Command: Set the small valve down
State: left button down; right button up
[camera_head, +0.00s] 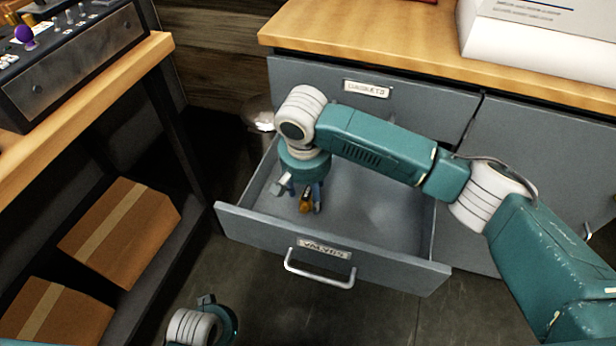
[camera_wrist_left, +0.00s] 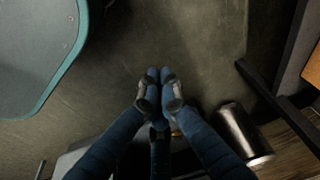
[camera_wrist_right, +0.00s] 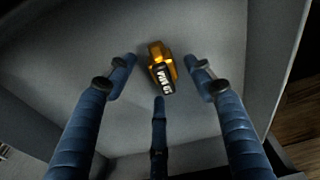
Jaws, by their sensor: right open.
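The small valve (camera_wrist_right: 160,68), brass-orange with a dark lettered part, lies on the floor of the open drawer (camera_head: 385,215) labelled "VALVES". It also shows in the head view (camera_head: 306,204), partly hidden by my fingers. My right gripper (camera_wrist_right: 160,66) reaches down into the drawer. Its fingers are spread, one on each side of the valve, with visible gaps. The third finger is below the valve in the right wrist view. My left gripper (camera_wrist_left: 160,82) has its fingertips together with nothing seen between them, above the dark floor. Its fingers are not visible in the head view.
A closed drawer (camera_head: 430,102) labelled "GASKETS" is above the open one, under a wooden counter (camera_head: 400,45). A metal bin (camera_wrist_left: 243,135) stands on the floor. Cardboard boxes (camera_head: 122,230) sit on a shelf at left. The drawer's right part is bare.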

aim_at(307, 199)
pick_arm(q)
jog(key=s+f+p, duration=0.2)
jog(key=s+f, duration=0.1)
jog(key=f, duration=0.4)
jog(key=shift+s+a+f+g, duration=0.2)
jog(key=shift+s+f+g, duration=0.1)
jog(key=shift+f, duration=0.05)
pick_arm(e)
notch_tip(307, 199, up, 11)
jog(key=s, duration=0.1)
jog(key=shift+s+a, duration=0.25)
jog(key=shift+f, duration=0.15)
